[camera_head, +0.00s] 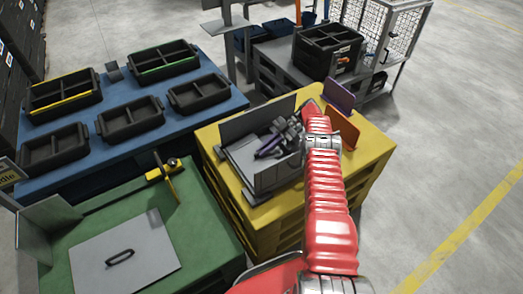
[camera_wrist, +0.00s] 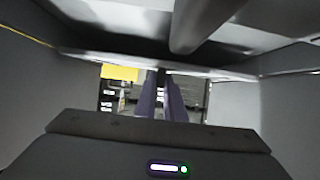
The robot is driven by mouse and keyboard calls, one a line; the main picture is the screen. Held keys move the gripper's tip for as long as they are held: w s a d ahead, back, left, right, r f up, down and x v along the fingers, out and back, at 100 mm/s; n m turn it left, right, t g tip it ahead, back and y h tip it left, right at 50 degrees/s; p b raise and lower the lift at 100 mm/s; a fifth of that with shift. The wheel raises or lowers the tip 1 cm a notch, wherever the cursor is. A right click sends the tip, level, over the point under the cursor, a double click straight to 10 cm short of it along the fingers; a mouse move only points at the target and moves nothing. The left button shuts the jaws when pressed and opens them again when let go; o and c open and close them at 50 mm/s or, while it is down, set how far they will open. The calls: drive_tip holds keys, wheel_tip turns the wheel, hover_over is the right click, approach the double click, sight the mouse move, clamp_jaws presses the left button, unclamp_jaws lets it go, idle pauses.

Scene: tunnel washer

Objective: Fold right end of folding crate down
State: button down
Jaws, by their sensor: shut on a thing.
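The grey folding crate (camera_head: 240,160) sits on the yellow table in the head view. Its back side wall (camera_head: 258,117) and front side wall (camera_head: 279,175) stand up. Its left end looks open, and its right end is largely hidden by my arm. My gripper (camera_head: 267,148) lies between the two side walls, with its purple fingers pointing left. In the wrist view the purple fingers (camera_wrist: 160,98) are close together, their tips by a grey crate edge (camera_wrist: 215,71). They look shut on a part of the crate, but the exact contact is unclear. Crate walls rise on both sides.
An orange plate (camera_head: 342,128) and a purple plate (camera_head: 340,95) stand right of the crate on the yellow table (camera_head: 368,145). A blue table (camera_head: 100,107) with several black trays is at left. A green table (camera_head: 200,225) is in front. Open floor lies right.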

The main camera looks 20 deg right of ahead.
drive_tip(key=shift+d+f, duration=0.1)
idle(0.3)
drive_tip(key=c, duration=1.8)
unclamp_jaws()
drive_tip(key=shift+c, duration=0.2)
drive_tip(key=shift+w+r, duration=0.1)
drive_tip(key=shift+r, duration=4.9)
